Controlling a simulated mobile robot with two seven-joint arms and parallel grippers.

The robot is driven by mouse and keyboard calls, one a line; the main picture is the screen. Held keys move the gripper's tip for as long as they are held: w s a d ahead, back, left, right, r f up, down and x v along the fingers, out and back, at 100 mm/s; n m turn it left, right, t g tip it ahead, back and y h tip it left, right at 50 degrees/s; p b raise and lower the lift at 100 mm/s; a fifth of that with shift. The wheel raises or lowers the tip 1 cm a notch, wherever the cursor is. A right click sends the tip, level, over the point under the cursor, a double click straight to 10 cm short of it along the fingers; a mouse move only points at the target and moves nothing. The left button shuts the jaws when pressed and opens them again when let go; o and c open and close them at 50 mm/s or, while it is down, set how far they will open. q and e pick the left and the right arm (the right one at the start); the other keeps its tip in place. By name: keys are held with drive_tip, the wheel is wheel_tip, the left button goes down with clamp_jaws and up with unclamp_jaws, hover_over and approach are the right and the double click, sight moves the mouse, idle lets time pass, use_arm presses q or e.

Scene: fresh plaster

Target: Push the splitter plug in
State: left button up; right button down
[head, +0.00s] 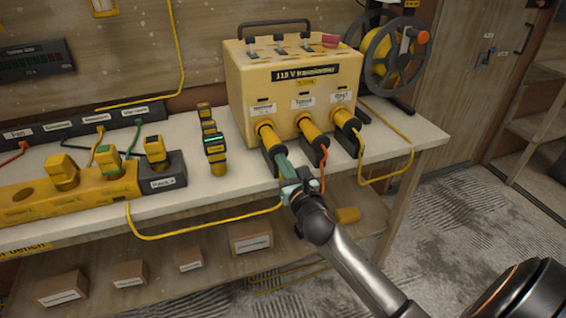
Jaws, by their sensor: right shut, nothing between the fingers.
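The splitter plug (268,134) is yellow and black and sits at the left socket of the yellow transformer (290,98). I cannot tell how deep it sits. A yellow cable (205,234) runs from the yellow splitter box (100,189) to near this plug. My right gripper (283,163) is shut and empty. Its fingers point at the rear end of the plug, close to it or touching; I cannot tell which. They and the wrist hide the plug's lower end and cable exit. My left gripper is not in view.
A middle plug (312,132) with an orange cable and a right plug (346,119) with a yellow cable sit close by. A cable reel (385,57) stands behind right. The bench (225,188) is bare between.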

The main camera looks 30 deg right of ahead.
sight(277, 150)
drive_tip(key=shift+w, duration=0.1)
drive_tip(key=x, duration=0.4)
drive_tip(key=shift+w+d, duration=0.1)
drive_tip(key=shift+w, duration=0.2)
drive_tip(key=shift+d+r, duration=0.1)
drive_tip(key=shift+r, duration=0.15)
